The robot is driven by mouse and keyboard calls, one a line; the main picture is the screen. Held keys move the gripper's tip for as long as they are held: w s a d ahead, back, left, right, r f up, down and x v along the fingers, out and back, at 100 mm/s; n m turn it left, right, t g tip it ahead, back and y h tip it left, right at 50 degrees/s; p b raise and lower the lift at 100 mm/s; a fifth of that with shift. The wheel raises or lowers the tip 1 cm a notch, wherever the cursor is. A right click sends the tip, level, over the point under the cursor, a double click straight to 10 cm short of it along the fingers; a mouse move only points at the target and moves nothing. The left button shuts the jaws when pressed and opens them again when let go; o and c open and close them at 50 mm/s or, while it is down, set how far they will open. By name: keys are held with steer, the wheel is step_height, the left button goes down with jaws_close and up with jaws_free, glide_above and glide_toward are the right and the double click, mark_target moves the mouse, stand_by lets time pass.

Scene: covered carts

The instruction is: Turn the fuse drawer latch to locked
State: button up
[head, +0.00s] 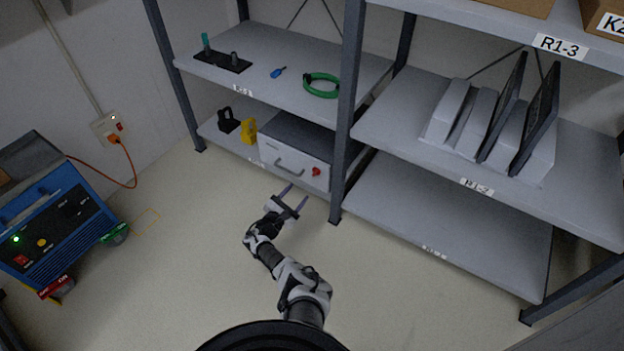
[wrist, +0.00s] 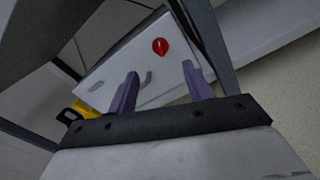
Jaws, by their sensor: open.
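The fuse drawer (head: 285,160) is a light-fronted box with a grey top on the lower left shelf. Its front has a grey bar handle (head: 289,169) and a small red latch (head: 316,171) near the right end. In the wrist view the red latch (wrist: 160,46) is a red knob, seen at an angle, beyond the fingertips. I cannot read any lock marking. My gripper (head: 296,194) is open and empty, in front of the drawer and apart from it. Its two purple fingers (wrist: 160,70) point at the drawer front, on either side of the curved handle in the picture.
A dark shelf post (head: 346,120) stands just right of the drawer. A yellow object (head: 248,131) and a black one (head: 228,120) sit left of it. The shelf above holds a green cable coil (head: 321,85). A blue machine (head: 55,225) stands left. The floor before the drawer is clear.

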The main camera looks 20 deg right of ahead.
mark_target(314, 173)
steer(key=b+x, duration=0.3)
steer(key=x, duration=0.1)
steer(key=b+x, duration=0.3)
steer(key=x, duration=0.2)
steer(key=shift+f, duration=0.25)
steer(key=shift+w+d+r+b, duration=0.25)
steer(key=shift+w+d+b, duration=0.15)
steer(key=shift+w+d, duration=0.15)
steer(key=shift+c, duration=0.4)
steer(key=c, duration=0.9)
steer(key=shift+o, duration=0.2)
steer(key=shift+r+n+p, duration=0.15)
steer(key=shift+n+p, duration=0.65)
steer(key=shift+n, duration=1.5)
steer(key=o, duration=0.9)
